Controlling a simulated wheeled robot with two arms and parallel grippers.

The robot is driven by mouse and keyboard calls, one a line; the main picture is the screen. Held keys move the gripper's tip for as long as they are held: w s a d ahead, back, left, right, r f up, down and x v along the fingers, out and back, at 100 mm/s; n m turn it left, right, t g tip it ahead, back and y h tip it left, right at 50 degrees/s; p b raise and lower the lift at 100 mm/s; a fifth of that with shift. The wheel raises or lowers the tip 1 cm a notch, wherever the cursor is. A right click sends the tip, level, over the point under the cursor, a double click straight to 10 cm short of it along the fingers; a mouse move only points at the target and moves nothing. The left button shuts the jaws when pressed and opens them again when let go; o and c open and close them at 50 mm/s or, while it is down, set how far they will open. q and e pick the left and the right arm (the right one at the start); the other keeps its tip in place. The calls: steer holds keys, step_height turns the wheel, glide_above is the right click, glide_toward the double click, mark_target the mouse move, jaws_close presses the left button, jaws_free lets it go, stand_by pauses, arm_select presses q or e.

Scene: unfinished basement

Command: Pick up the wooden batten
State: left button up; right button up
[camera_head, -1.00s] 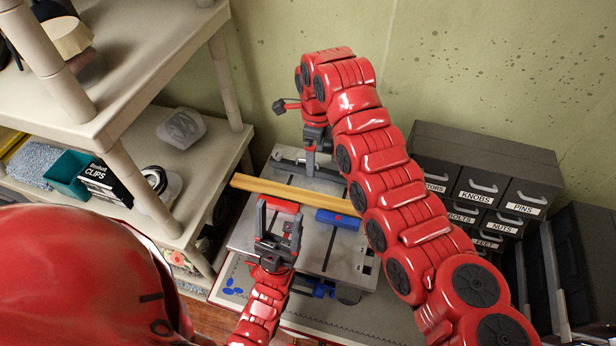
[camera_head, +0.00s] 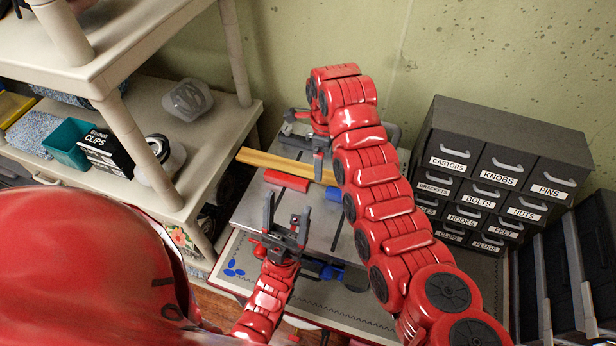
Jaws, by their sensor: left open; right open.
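The wooden batten (camera_head: 268,162) is a long yellow-brown strip lying across a grey metal machine table (camera_head: 262,212). Its right part passes behind my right arm, so that end is hidden.
A red block (camera_head: 286,180) and a blue block (camera_head: 333,194) sit on the table just in front of the batten. A beige shelf (camera_head: 125,183) stands at left. A grey labelled drawer cabinet (camera_head: 497,140) stands at right. The wall is close behind.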

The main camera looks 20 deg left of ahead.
mark_target(308, 173)
steer(key=f, duration=0.5)
steer(key=shift+w+a, duration=0.15)
steer(key=shift+a, duration=0.1)
jaws_close()
